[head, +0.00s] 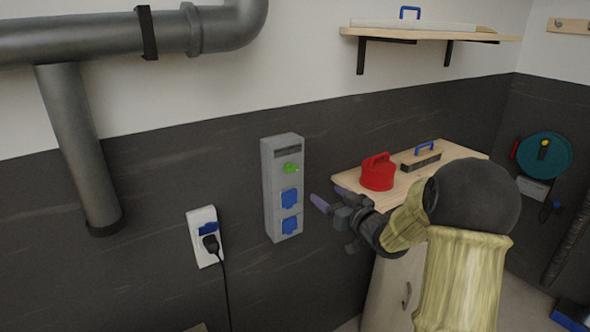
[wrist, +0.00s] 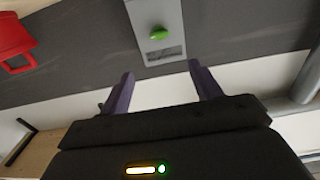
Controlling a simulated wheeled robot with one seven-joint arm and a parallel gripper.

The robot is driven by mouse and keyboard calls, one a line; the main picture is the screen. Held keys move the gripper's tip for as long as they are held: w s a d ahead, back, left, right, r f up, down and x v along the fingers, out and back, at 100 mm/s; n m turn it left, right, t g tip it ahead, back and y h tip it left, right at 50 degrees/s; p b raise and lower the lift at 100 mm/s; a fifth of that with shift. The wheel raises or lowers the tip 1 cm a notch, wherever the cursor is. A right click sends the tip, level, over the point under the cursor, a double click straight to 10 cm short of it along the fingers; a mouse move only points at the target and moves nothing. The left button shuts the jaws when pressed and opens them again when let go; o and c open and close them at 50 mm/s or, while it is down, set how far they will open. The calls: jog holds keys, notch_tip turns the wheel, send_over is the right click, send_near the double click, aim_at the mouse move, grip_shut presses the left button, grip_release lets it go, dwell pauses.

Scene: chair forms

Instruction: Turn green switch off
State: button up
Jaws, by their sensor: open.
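The green switch (head: 291,168) is a small knob near the top of a grey wall box (head: 270,192), above two blue socket covers. In the head view its handle looks roughly level, pointing right. In the wrist view the green switch (wrist: 158,33) shows ahead of the fingers, near the top of the picture. My gripper (head: 329,198) is to the right of the box in the head view, apart from it. It also shows in the wrist view (wrist: 160,82), with its two purple fingers spread and nothing between them.
A white socket (head: 200,222) with a black plug and cable is left of the box. A wooden-topped cabinet (head: 455,158) at right holds a red canister (head: 378,174) and a blue-handled tool (head: 422,158). A shelf (head: 430,34) and a grey pipe (head: 90,40) are above.

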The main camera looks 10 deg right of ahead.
aim_at(293, 170)
jog(key=shift+w, duration=0.1)
jog(key=p+x, duration=0.6)
jog(key=x, duration=1.1)
jog(key=shift+w+p, duration=0.1)
jog(key=shift+p, duration=0.2)
jog(key=shift+c, duration=0.2)
jog(key=c, duration=0.9)
